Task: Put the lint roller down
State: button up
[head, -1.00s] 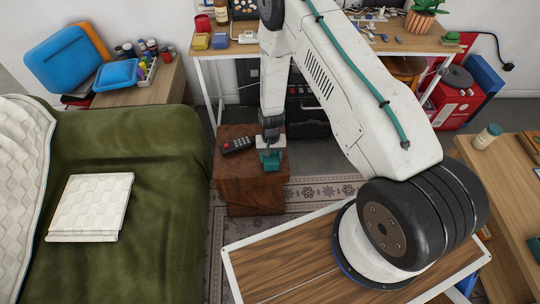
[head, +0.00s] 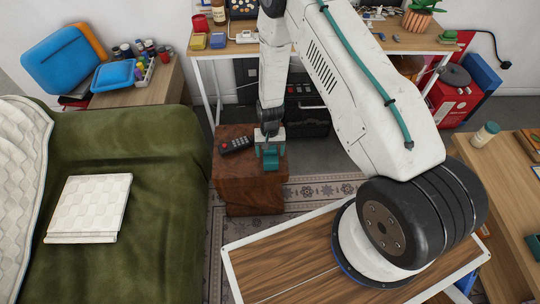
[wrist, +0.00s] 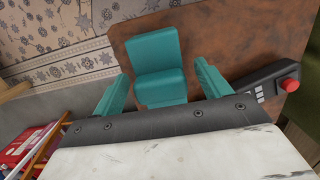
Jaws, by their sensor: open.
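A teal blocky thing (wrist: 158,65) with two flat faces is on the brown wooden stand (wrist: 225,35), between my fingers in the wrist view. It is the likeliest lint roller, though no roller shape shows clearly. My gripper (wrist: 161,86) is open, with one teal finger on each side of the thing and gaps between. The head view shows my gripper (head: 269,150) just over the stand. The fingers are the same colour as the thing, so their outlines merge there.
A black remote with a red button (head: 237,144) lies on the stand, left of my gripper. It also shows in the wrist view (wrist: 262,88). A green bed (head: 120,180) is to the left. A cluttered desk (head: 330,45) stands behind.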

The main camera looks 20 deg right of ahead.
jog(key=r, duration=0.6)
jog(key=w+r, duration=0.1)
jog(key=r, duration=0.2)
jog(key=shift+d, duration=0.2)
jog(key=s+d+r+n+t, duration=0.1)
jog(key=s+r, duration=0.2)
jog(key=r, duration=1.2)
jog(key=s+r+n, duration=0.1)
jog(key=s+r, duration=0.1)
jog(key=r, duration=1.4)
jog(key=s+d+r, duration=0.1)
jog(key=s+r, duration=0.7)
jog(key=s, duration=0.5)
jog(key=s+d+r+n+t, duration=0.1)
jog(key=s+r, duration=0.7)
jog(key=s, duration=0.4)
jog(key=shift+s+n+t, duration=0.3)
jog(key=shift+s, duration=0.05)
jog(key=shift+o, duration=0.4)
